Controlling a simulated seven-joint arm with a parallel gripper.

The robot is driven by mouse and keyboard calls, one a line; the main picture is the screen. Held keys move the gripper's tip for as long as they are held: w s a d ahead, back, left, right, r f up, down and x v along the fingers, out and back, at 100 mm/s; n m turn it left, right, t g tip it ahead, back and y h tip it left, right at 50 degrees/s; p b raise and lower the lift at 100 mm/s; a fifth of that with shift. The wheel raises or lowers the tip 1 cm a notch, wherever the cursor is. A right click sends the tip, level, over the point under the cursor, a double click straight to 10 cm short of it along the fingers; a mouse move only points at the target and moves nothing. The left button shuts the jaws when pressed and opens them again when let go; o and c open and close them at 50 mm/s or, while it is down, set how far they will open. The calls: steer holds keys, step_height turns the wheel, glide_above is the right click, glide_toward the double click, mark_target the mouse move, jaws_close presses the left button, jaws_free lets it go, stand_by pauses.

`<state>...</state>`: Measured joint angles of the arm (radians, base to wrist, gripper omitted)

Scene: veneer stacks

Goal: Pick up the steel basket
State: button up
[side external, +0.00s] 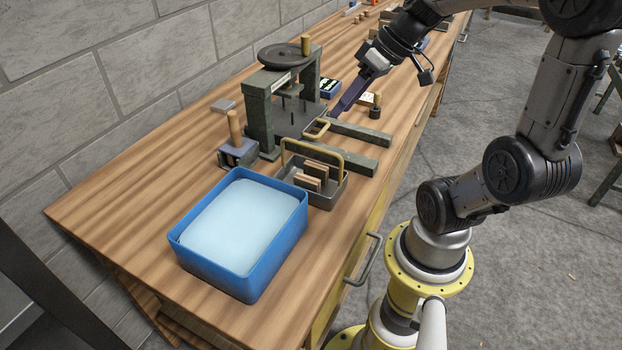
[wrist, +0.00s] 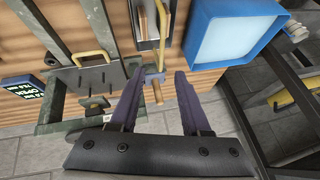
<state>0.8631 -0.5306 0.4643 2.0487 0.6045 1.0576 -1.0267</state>
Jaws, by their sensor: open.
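The steel basket (side external: 322,201) is a small grey tray with a tall brass-coloured handle (side external: 313,147). It stands upright on the bench beside the blue tub and holds several thin wooden pieces (side external: 311,176). My gripper (side external: 337,111) is above the bench by the press, behind and apart from the basket in the side view. In the wrist view, my gripper (wrist: 157,70) has its purple fingers spread with nothing held between them. The basket's handle (wrist: 163,32) lies just beyond the fingertips there, and the basket is cut off by the top edge.
The blue tub (side external: 208,274) with pale blue contents stands close to the basket. A green press (side external: 259,117) with two long rails (side external: 345,157) stands behind it. A block with a wooden handle (side external: 236,130) is beside the press. The bench's left end is clear.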

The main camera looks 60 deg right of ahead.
mark_target(311, 147)
steer(key=x, duration=1.3)
steer(key=shift+a, duration=0.2)
steer(key=shift+f, duration=0.3)
jaws_close()
stand_by(1.5)
